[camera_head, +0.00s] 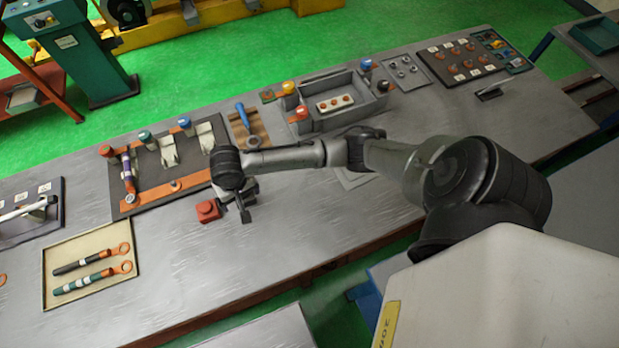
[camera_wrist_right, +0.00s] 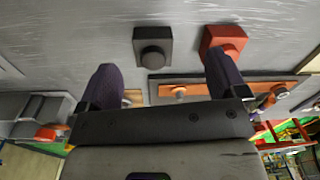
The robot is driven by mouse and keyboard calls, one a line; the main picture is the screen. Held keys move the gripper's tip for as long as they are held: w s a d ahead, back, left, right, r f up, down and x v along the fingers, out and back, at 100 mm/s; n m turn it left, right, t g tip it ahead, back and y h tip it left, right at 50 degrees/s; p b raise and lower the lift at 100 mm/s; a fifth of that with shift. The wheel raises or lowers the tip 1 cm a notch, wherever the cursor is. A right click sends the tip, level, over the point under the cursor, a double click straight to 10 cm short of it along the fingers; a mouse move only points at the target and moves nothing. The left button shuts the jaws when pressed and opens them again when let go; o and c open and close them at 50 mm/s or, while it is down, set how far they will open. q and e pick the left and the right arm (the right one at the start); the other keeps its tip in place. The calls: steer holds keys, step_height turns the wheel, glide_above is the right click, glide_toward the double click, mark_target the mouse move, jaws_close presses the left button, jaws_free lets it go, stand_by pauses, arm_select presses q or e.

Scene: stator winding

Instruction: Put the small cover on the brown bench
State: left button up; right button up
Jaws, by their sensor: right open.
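My right gripper (camera_head: 242,203) hangs over the grey worktop (camera_head: 330,225), fingers apart. In the right wrist view, the open right gripper (camera_wrist_right: 161,62) has a small grey block with a dark round knob (camera_wrist_right: 152,46) in the gap ahead of its fingertips; it appears not gripped. A red block with a round knob (camera_wrist_right: 226,42) is just past the right-hand fingertip; in the head view the red block (camera_head: 208,210) stands left of the gripper. I cannot tell which piece is the small cover. A brown board (camera_head: 247,128) lies behind, bearing a blue-handled tool. My left gripper is out of view.
A dark panel with an orange strip (camera_head: 150,197) and upright pieces lies behind the red block. A beige tray (camera_head: 95,285) with two tools is at front left. A grey box (camera_head: 350,108) stands at the back. The worktop front of the gripper is clear.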

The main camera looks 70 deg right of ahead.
steer(key=s+a+f+n+t+y, duration=0.1)
steer(key=s+a+f+n, duration=0.3)
steer(key=s+a, duration=0.55)
steer(key=s+d+r+n+t, duration=0.1)
steer(key=s+d+r+n, duration=0.1)
steer(key=s, duration=0.5)
steer(key=s+d+r+n+t+h, duration=0.1)
steer(key=s+d+r+n, duration=0.1)
steer(key=s, duration=0.5)
steer(key=shift+d+r+n, duration=0.25)
steer(key=shift+d+n, duration=0.2)
steer(key=shift+n, duration=0.05)
steer(key=shift+s, duration=0.1)
